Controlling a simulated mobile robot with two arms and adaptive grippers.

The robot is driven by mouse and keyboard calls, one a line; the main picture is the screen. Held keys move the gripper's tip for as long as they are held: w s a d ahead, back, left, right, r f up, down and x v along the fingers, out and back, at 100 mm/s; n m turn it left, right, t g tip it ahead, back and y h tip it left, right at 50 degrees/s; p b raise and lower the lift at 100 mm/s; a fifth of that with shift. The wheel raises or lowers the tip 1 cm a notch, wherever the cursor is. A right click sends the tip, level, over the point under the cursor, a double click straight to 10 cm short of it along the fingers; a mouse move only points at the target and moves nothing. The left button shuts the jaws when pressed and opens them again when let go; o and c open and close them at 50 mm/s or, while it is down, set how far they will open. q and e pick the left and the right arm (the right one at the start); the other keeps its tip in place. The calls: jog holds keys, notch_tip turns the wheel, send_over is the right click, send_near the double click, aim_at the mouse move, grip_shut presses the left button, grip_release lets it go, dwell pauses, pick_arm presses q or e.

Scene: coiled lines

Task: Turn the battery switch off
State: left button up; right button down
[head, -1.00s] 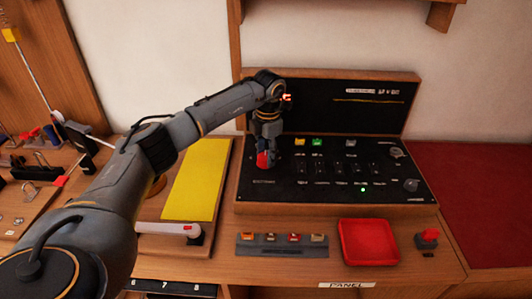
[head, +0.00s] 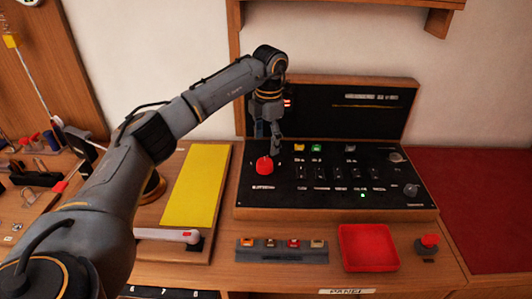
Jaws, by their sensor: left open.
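The battery switch is a red knob (head: 264,166) at the left end of the black control panel (head: 310,200) in the head view. A small label, too blurred to read surely, lies just below it. My left gripper (head: 268,142) points down just above and behind the red knob, open and apart from it as far as I can tell. Part of its fingers shows against the dark panel. My right gripper is not in view.
The panel carries several rocker switches (head: 321,172), a lit green lamp (head: 363,195) and grey knobs (head: 411,190) at right. A red tray (head: 368,246), a fuse strip (head: 282,250) and a red-topped button (head: 429,241) stand in front. A yellow board (head: 197,187) lies left.

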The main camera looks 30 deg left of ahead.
pick_arm(q)
jog(key=shift+d+r, duration=0.15)
jog(key=shift+r, duration=2.1)
jog(key=shift+s+f, duration=0.1)
